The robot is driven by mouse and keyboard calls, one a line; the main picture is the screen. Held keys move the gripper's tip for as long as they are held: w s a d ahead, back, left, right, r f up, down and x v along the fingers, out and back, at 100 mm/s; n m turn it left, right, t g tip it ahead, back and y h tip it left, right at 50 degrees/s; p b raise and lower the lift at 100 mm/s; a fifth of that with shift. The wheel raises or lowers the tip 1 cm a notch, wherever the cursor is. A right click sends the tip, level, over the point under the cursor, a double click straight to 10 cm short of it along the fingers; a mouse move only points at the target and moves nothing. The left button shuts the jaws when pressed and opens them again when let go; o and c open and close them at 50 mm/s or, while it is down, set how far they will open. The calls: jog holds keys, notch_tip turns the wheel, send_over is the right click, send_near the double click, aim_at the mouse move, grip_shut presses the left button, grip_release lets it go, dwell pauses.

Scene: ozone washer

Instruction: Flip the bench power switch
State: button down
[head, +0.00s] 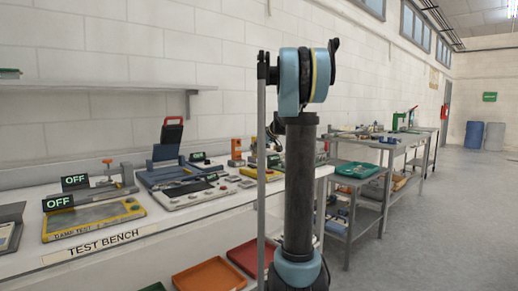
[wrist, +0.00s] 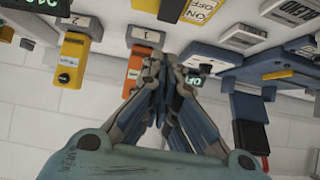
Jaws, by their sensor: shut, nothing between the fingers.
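In the wrist view, which looks upside down, a yellow plate (wrist: 201,9) marked ON and OFF is at the top, right of centre. A dark lever-like part (wrist: 172,9) is just left of it; I cannot tell for sure that this is the bench power switch. My gripper (wrist: 166,58) is shut and empty, its fingers pointing up the picture toward the plate and lever. A gap in the picture separates the fingertips from them; contact cannot be judged. In the head view my arm hides part of the bench, and the switch cannot be made out.
An orange block (wrist: 138,68) labelled 1 and a yellow one (wrist: 72,60) labelled 2 are left of my fingers. A blue device (wrist: 275,65) is to the right. The white test bench (head: 130,238) carries several instruments with OFF displays (head: 58,202). Open floor (head: 440,220) lies right.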

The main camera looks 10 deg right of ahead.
aim_at(252, 165)
jog(key=f, duration=0.1)
jog(key=w+f, duration=0.1)
jog(key=w+a+f, duration=0.1)
jog(key=f, duration=0.1)
jog(key=shift+a+f, duration=0.1)
jog(key=shift+f, duration=0.55)
